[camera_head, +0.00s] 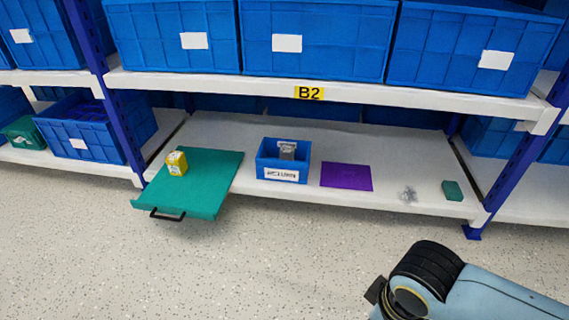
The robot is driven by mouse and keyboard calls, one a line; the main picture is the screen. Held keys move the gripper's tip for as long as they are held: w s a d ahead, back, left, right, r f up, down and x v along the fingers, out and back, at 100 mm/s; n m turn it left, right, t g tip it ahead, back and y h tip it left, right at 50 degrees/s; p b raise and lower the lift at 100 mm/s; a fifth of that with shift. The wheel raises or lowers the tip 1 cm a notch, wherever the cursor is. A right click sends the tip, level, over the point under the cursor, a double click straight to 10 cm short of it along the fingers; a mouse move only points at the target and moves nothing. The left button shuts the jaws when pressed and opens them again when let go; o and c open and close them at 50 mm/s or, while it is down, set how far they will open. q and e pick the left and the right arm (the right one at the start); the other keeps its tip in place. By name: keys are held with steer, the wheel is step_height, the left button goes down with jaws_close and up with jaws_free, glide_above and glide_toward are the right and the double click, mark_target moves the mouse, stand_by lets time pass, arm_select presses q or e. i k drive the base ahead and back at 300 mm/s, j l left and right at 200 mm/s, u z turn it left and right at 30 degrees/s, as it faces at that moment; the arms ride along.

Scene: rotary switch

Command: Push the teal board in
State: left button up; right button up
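The teal board (207,183) lies on the lower shelf, left of the small blue bin. Its front part sticks out past the shelf's front edge over the floor. A black handle (167,215) is on its front edge. A small yellow box (176,163) stands on the board near its left side. My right arm comes in at the lower right, apart from the board, with a black joint showing; no gripper fingers can be made out. My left arm and gripper are not in view.
On the lower shelf (330,198) are a small blue bin (268,163) holding a grey object, a purple mat (346,177), a clear small item (408,194) and a green block (452,190). A blue post (127,130) stands just left of the board. The floor ahead is clear.

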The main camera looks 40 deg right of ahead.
mark_target(201, 193)
steer(key=i, duration=0.55)
steer(key=i+l+u, duration=0.15)
steer(key=i, duration=0.45)
